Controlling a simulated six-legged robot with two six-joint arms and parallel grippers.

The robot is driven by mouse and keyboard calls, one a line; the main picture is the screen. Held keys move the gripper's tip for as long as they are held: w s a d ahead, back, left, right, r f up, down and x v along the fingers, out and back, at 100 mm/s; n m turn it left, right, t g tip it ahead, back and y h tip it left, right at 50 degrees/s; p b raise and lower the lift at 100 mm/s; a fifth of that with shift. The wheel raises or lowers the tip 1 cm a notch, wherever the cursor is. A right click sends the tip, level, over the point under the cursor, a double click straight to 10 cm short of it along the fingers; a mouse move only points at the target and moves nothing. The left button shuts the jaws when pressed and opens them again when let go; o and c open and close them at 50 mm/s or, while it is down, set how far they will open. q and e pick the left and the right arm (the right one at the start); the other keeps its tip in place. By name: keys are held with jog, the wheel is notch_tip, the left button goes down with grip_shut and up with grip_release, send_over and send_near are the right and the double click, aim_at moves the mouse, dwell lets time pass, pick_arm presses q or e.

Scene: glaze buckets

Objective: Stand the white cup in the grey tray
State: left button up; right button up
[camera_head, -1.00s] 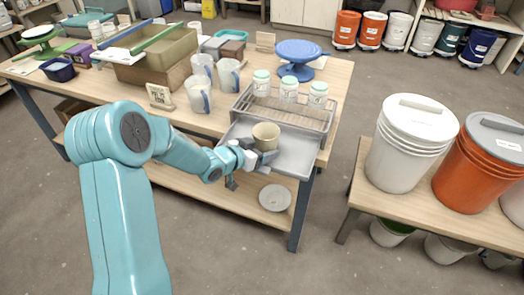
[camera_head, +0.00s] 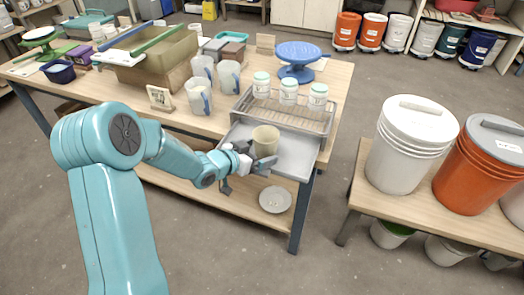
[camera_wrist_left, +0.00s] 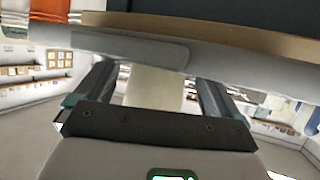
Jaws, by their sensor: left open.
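The white cup (camera_head: 265,141), cream-looking here, stands upright on the grey tray (camera_head: 297,152), near its left side. My left gripper (camera_head: 254,157) is at the cup's near left side, with its fingers spread apart around the cup's lower part. In the left wrist view the cup (camera_wrist_left: 155,88) shows between the two open fingers, with visible room beside it. The tray's grey edge (camera_wrist_left: 120,45) crosses the top of that view. The fingers hide part of the cup's base. My right gripper is not in view.
A wire rack (camera_head: 305,118) with lidded jars (camera_head: 289,92) stands just behind the tray. Jugs with blue handles (camera_head: 199,96) and a blue turntable (camera_head: 298,60) are farther back. The tray's right part is clear.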

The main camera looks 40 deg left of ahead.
pick_arm(q)
jog(key=v, duration=1)
jog(key=shift+p, duration=0.3)
